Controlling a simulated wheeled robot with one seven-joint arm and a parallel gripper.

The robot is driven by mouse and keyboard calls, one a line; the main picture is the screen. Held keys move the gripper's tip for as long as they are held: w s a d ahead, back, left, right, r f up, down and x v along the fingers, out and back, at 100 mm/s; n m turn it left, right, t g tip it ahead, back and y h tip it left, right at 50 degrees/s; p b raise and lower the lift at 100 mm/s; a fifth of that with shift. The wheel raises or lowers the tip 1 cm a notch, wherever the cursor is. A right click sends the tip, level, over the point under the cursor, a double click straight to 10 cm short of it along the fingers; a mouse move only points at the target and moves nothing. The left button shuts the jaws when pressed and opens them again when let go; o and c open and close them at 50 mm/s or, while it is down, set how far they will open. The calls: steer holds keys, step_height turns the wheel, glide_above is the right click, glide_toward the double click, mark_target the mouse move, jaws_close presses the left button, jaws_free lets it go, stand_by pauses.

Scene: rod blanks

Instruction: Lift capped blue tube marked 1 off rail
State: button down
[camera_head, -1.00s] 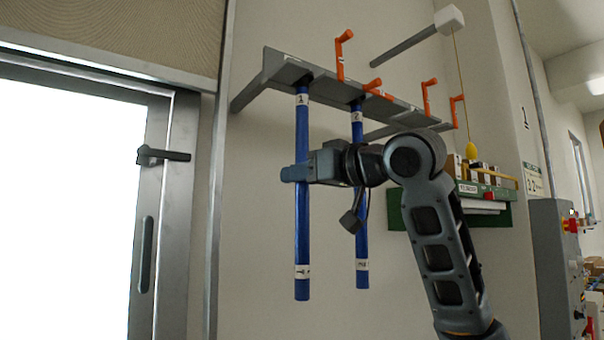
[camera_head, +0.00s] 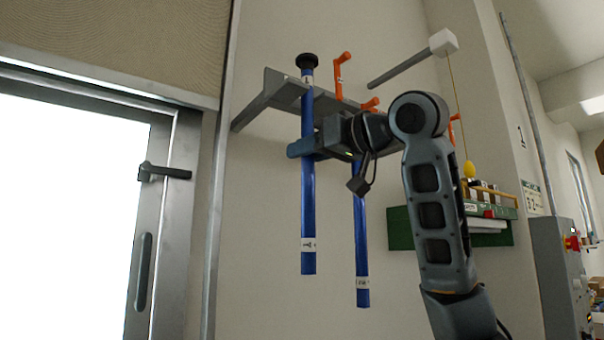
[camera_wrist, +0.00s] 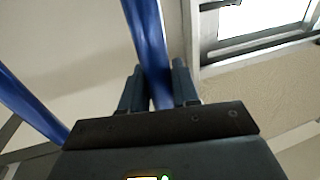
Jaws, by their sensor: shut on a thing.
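The blue tube marked 1 (camera_head: 308,215) hangs upright in my gripper (camera_head: 300,148), which is shut around its upper middle. Its black cap (camera_head: 307,62) shows above the grey rail (camera_head: 285,92), and the tube passes in front of the rail. In the wrist view the tube (camera_wrist: 149,45) runs between the two fingers of my gripper (camera_wrist: 160,88). A second blue tube (camera_head: 361,240) hangs to the right behind my gripper; its top is hidden. It appears to be the blue tube (camera_wrist: 25,100) at the left of the wrist view.
Orange hooks (camera_head: 340,75) stand on the rail right of the tube. A grey bar with a white end block (camera_head: 443,42) juts out above. A green shelf unit (camera_head: 400,228) is on the wall at right. A door (camera_head: 150,230) is at left.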

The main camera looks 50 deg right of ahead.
steer(key=s+a+b, duration=0.1)
steer(key=s+a, duration=0.1)
steer(key=s, duration=0.6)
steer(key=s+a+b, duration=0.2)
steer(key=s+a, duration=0.1)
steer(key=s, duration=0.6)
steer(key=shift+s, duration=0.2)
steer(key=shift+f, duration=0.1)
